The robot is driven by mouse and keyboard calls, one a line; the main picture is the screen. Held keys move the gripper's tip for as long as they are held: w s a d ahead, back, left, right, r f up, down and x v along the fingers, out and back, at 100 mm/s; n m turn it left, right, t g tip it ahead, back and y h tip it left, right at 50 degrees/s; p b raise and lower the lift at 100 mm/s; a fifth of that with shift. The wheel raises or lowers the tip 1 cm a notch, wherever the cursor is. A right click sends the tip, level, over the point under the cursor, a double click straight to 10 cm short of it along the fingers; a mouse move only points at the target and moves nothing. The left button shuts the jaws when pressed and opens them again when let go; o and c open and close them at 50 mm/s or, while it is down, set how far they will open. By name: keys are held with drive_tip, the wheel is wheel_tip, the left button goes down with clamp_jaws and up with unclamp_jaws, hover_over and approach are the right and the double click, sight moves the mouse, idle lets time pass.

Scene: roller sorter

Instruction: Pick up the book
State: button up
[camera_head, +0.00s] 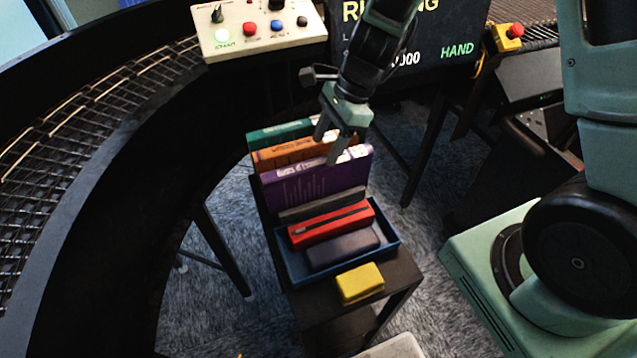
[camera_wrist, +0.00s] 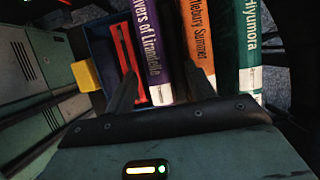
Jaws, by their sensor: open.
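Three books stand upright side by side on a small dark stand: a purple book (camera_head: 312,186) in front, an orange book (camera_head: 290,152) behind it and a green book (camera_head: 275,135) at the back. In the wrist view their spines show: purple (camera_wrist: 148,45), orange (camera_wrist: 198,35) and green (camera_wrist: 249,50). My gripper (camera_head: 328,147) is over the books' top right part, open and empty. In the wrist view its fingers (camera_wrist: 160,72) are apart, with the purple spine between them and the right finger in front of the orange spine. I cannot tell whether they touch any book.
A blue tray (camera_head: 396,240) in front of the books holds a red case (camera_head: 330,226) and dark items. A yellow block (camera_head: 359,283) sits on the stand's front edge (camera_head: 402,275). A curved roller conveyor (camera_head: 80,130) is at left, a button panel (camera_head: 262,45) behind.

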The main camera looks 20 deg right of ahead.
sight(320, 161)
drive_tip(key=shift+x, duration=1.05)
drive_tip(key=shift+s+x, duration=0.2)
drive_tip(key=shift+x, duration=1.15)
drive_tip(key=shift+s+x, duration=0.15)
drive_tip(key=shift+x, duration=1.25)
drive_tip(key=shift+a, duration=0.15)
drive_tip(key=shift+r, duration=0.1)
clamp_jaws()
